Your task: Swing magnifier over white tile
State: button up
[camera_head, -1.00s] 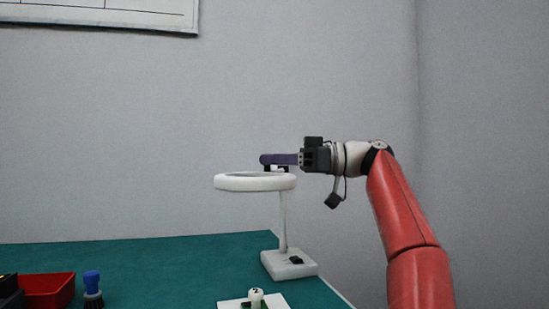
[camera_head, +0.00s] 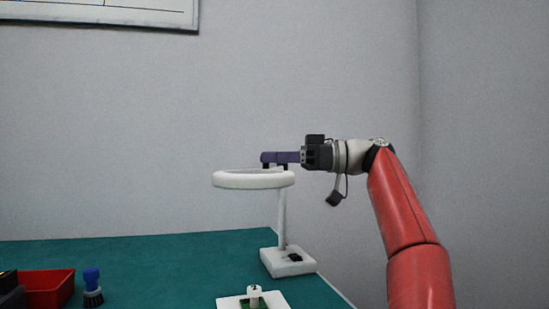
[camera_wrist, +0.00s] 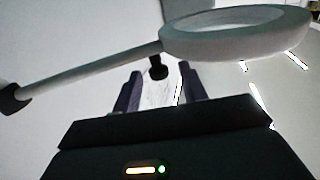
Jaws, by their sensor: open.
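The magnifier (camera_head: 253,181) is a white ring on a white post, with a white base (camera_head: 288,262) on the green table. The white tile (camera_head: 232,302) lies at the table's front, partly cut off by the frame. It bears a small green board with a white knob-like part. The ring is above and behind the tile in the picture. My gripper (camera_head: 271,159) is open, at the ring's back right edge, just above it in the picture. In the wrist view, the ring (camera_wrist: 235,37) is at upper right, and a dark knob (camera_wrist: 157,68) appears between my open fingers (camera_wrist: 160,88). Contact cannot be told.
A red bin (camera_head: 48,290) and a blue-handled brush (camera_head: 92,287) stand at the table's left front. A dark object is cut off at the left edge. The middle of the green table (camera_head: 170,268) is clear. A grey wall is behind.

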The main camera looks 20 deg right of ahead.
jog(key=p+v, duration=0.1)
jog(key=v, duration=0.6)
jog(key=shift+d, duration=0.3)
jog(key=shift+s, duration=0.1)
